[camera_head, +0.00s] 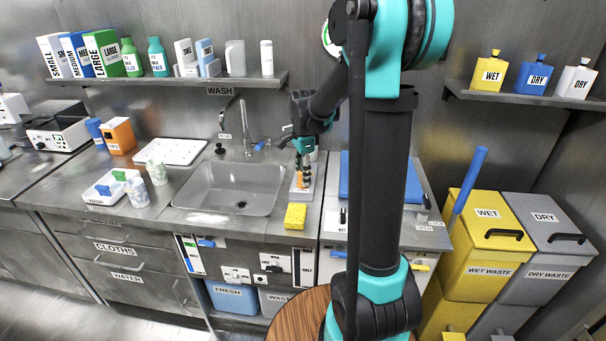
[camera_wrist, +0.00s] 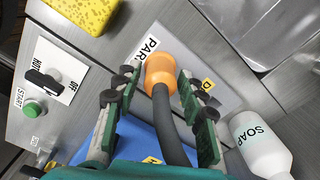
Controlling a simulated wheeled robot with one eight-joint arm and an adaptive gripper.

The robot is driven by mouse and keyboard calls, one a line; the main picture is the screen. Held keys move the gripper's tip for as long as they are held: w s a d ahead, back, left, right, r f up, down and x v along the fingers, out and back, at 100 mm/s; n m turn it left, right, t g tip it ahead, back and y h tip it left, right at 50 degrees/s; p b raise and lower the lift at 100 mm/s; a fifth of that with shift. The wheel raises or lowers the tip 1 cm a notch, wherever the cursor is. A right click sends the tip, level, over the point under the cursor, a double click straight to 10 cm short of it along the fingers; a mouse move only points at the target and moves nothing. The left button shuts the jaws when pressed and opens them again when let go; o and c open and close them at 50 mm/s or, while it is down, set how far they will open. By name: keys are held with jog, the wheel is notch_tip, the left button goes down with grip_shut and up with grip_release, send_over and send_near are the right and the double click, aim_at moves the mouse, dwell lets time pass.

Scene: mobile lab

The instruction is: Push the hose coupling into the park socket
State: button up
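The orange hose coupling (camera_wrist: 161,72) is on the dark hose (camera_wrist: 166,115), which runs back between my fingers in the wrist view. The coupling is over the pale plate (camera_wrist: 210,98), whose label is partly hidden and reads "PAR". The socket opening is hidden, so I cannot tell how deep the coupling sits.
A yellow sponge (camera_head: 295,216) lies at the counter's front edge. The sink (camera_head: 236,190) is to the left. A white soap bottle (camera_wrist: 262,143) stands close to my right finger in the wrist view. A knob and green start button (camera_wrist: 33,109) are on the front panel.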

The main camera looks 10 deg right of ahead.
jog(key=shift+o, duration=0.4)
notch_tip(320, 180, up, 12)
jog(key=shift+r, duration=0.15)
dwell(0.3)
